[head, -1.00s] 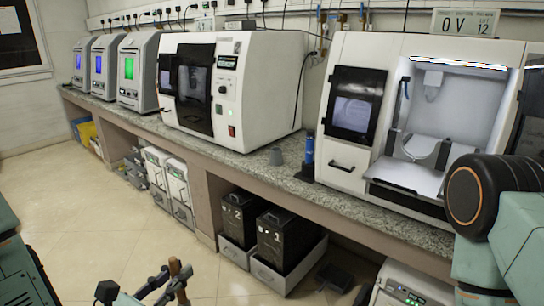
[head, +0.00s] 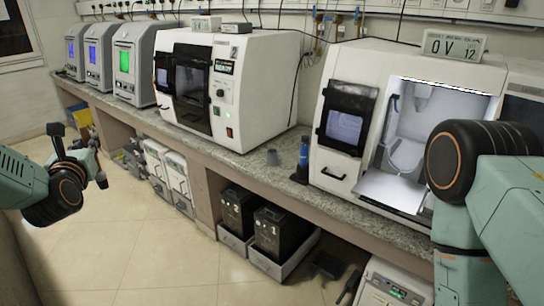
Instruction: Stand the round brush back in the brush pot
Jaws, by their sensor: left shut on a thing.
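My left gripper (head: 88,158) is at the left, over the floor and well apart from the cup. It is small and partly hidden by its own arm. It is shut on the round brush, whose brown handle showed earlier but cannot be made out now. My right arm comes in at the right, and its gripper is out of view.
Black boxes (head: 280,230) sit under the counter (head: 236,160). The floor (head: 150,240) in front is clear.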

